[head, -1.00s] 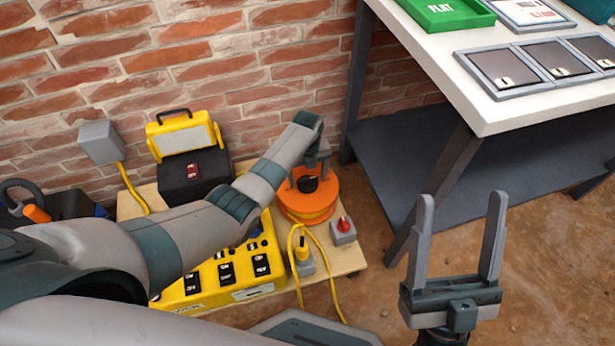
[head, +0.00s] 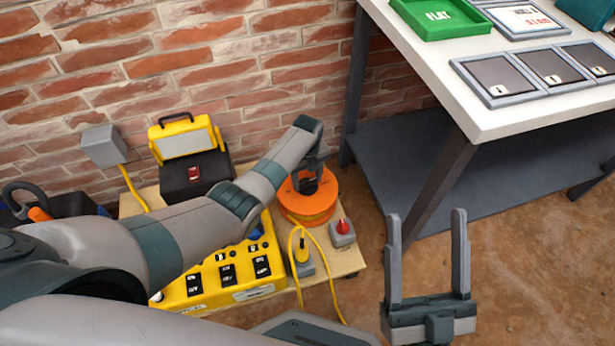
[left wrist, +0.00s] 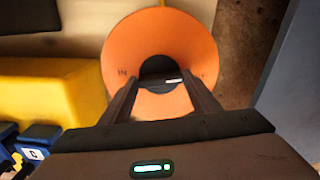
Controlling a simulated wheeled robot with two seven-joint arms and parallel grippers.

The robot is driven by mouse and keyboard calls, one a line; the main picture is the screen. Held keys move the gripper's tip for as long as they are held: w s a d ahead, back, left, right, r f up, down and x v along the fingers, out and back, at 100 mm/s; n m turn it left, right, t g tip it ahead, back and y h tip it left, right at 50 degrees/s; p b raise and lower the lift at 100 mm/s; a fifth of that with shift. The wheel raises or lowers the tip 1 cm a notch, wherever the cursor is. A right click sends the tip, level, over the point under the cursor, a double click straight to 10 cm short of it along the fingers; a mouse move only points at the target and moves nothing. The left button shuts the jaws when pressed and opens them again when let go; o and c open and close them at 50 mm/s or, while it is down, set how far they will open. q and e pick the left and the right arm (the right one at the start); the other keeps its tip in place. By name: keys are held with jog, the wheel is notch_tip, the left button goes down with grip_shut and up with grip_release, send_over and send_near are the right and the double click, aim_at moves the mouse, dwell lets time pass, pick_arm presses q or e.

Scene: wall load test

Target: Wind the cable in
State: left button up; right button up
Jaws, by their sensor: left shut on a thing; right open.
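An orange cable reel (head: 326,198) stands on the wooden board, with a dark hub at its top. It also shows in the left wrist view (left wrist: 140,38), with the letters "IN" on its face. My left gripper (head: 309,182) reaches down over the reel and is shut on the dark hub knob (left wrist: 160,68), which its fingers partly hide. A yellow cable (head: 324,265) runs in loops beside the reel, near a plug standing in a grey socket (head: 303,266). My right gripper (head: 426,215) is open and empty, to the right of the board.
A grey box with a red knob (head: 342,232) stands right of the reel. A yellow switch panel (head: 215,287) lies left of the plug, partly under my left arm. A yellow work lamp (head: 185,140) and black box stand behind. A white table (head: 485,120) rises at right.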

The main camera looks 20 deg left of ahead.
pick_arm(q)
jog(key=n+p, duration=0.2)
jog(key=n, duration=0.2)
jog(key=shift+r, duration=0.15)
jog(key=n+p, duration=0.1)
jog(key=n, duration=0.3)
jog(key=shift+n+p, duration=0.3)
jog(key=shift+p, duration=0.05)
jog(key=n, duration=0.3)
jog(key=shift+n+p, duration=0.3)
jog(key=shift+p, duration=0.05)
jog(key=n, duration=0.4)
jog(key=shift+a+n+p, duration=0.1)
jog(key=shift+n+p, duration=0.2)
jog(key=n, duration=0.3)
jog(key=shift+n, duration=0.3)
jog(key=n, duration=0.2)
jog(key=shift+n, duration=0.3)
jog(key=n, duration=0.4)
jog(key=shift+n+p, duration=0.3)
jog(key=n, duration=0.6)
jog(key=shift+f, duration=0.2)
pick_arm(e)
notch_tip(320, 180, down, 19)
jog(key=w+d+g+h, duration=0.1)
jog(key=g+h, duration=0.3)
jog(key=g, duration=0.8)
jog(key=shift+w+d, duration=0.4)
jog(key=shift+d, duration=0.2)
